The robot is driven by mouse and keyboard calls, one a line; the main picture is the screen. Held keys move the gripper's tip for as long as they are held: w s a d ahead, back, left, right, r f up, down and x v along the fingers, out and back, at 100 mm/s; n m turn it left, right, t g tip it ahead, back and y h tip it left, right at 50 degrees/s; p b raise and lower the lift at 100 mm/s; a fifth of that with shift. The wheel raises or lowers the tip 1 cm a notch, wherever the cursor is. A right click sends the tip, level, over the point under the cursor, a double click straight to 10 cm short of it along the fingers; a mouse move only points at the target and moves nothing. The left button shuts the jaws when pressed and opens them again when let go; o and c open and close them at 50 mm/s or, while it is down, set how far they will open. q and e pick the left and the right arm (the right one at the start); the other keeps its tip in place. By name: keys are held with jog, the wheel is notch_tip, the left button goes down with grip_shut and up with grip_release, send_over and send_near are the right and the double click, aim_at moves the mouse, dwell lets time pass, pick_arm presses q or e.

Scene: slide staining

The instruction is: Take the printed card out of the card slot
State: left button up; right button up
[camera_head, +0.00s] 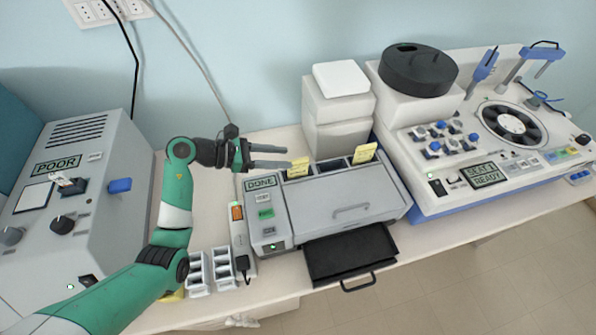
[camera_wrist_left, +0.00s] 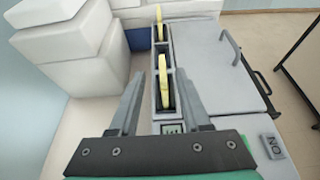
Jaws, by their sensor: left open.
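Two yellow cards stand upright in slots along the back of a grey machine (camera_head: 330,210) whose display reads DONE. The nearer card (camera_head: 299,167) is at the left end; the wrist view shows it too (camera_wrist_left: 163,85). The farther card (camera_head: 364,153) is to its right, also in the wrist view (camera_wrist_left: 159,22). I cannot tell which one is the printed card. My left gripper (camera_head: 288,157) is open and empty, just above and behind the nearer card. In the wrist view that card appears between the spread fingertips (camera_wrist_left: 158,75), apart from them. My right gripper is out of view.
A black tray (camera_head: 350,255) juts from the machine's front. White boxes (camera_head: 338,110) stand behind it. A stainer (camera_head: 490,150) is at the right, and a grey device reading POOR (camera_head: 80,190) at the left. White racks (camera_head: 210,270) sit at the front.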

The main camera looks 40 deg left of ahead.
aim_at(298, 159)
pick_arm(q)
jog(key=x, duration=0.5)
jog(key=shift+d+f+b, duration=0.25)
jog(key=shift+f+b, duration=0.05)
jog(key=shift+f, duration=0.15)
grip_shut()
